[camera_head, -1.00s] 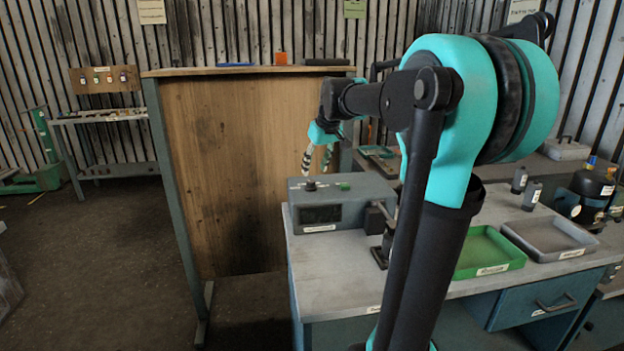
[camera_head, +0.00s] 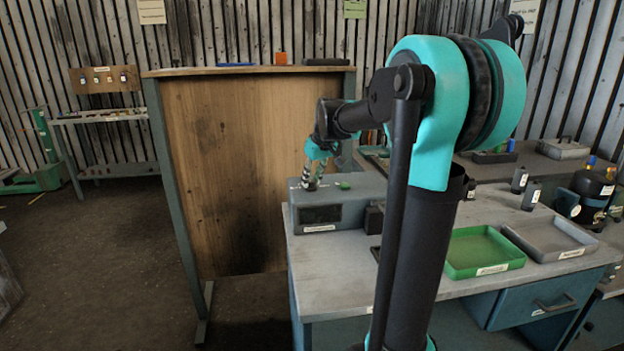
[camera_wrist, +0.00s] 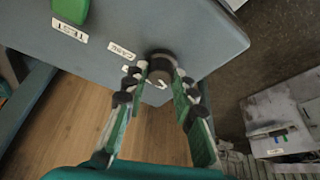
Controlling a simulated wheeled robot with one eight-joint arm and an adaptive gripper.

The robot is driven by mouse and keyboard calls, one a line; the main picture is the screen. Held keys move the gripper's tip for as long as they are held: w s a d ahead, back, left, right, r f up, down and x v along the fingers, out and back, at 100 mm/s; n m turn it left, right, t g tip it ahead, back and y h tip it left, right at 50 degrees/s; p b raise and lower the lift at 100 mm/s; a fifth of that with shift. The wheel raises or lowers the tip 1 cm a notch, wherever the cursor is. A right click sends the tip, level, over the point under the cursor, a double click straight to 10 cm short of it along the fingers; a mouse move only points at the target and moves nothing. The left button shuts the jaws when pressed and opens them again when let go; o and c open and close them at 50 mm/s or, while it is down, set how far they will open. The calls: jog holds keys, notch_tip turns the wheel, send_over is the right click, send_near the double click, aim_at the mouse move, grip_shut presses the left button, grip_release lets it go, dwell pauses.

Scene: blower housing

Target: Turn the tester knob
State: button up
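The tester is a grey-blue box (camera_head: 345,205) with a dark display on its front, standing on the workbench. Its dark round knob (camera_wrist: 161,66) is on the top face, beside a small label. My gripper (camera_head: 311,187) is down at the tester's top, pointing downward. In the wrist view its two green-and-white fingers (camera_wrist: 160,76) stand on either side of the knob, tips very close to it. Whether they press on it is unclear. In the head view the fingers hide the knob. A green button (camera_wrist: 72,10) sits on the same top face, beside a TEST label.
A green tray (camera_head: 484,250) and a grey tray (camera_head: 551,239) lie on the bench to the right. Dark small bottles (camera_head: 531,196) stand behind them. A tall wooden panel (camera_head: 225,170) stands behind and left of the tester. Open floor lies to the left.

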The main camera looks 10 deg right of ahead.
grip_shut()
jog(key=m+h, duration=0.1)
jog(key=m, duration=0.3)
jog(key=shift+a+t+h, duration=0.2)
jog(key=shift+t+h, duration=0.1)
jog(key=shift+h, duration=0.1)
jog(key=shift+a+m+h, duration=0.1)
jog(key=shift+m+h, duration=0.7)
jog(key=shift+m, duration=1.5)
jog(key=o, duration=0.7)
grip_release()
jog(key=shift+o, duration=0.2)
